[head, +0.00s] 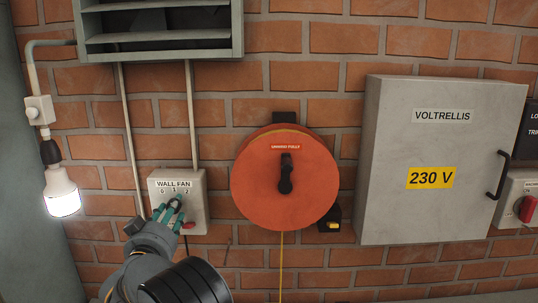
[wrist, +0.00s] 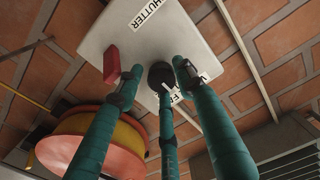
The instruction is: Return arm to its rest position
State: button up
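My gripper (head: 168,214) has teal fingers and is in front of the grey wall fan box (head: 198,187), at the lower left of the head view. In the wrist view, my gripper (wrist: 155,82) shows three fingers spread apart, with nothing seen held between them. A black round knob (wrist: 159,74) with a white pointer is on the box, close to the middle and right fingertips. I cannot tell whether they touch it. A red switch (wrist: 111,64) sits beside the left fingertip; it also shows in the head view (head: 189,225). The fingers partly cover the knob and its dial.
An orange reel (head: 310,185) with a hanging yellow cord is right of the box. A grey 230 V cabinet (head: 395,205) stands out further right. A lit bulb (head: 62,195) hangs at left, and a louvred vent (head: 160,45) is above.

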jog(key=s+b, duration=0.3)
jog(key=s, duration=0.7)
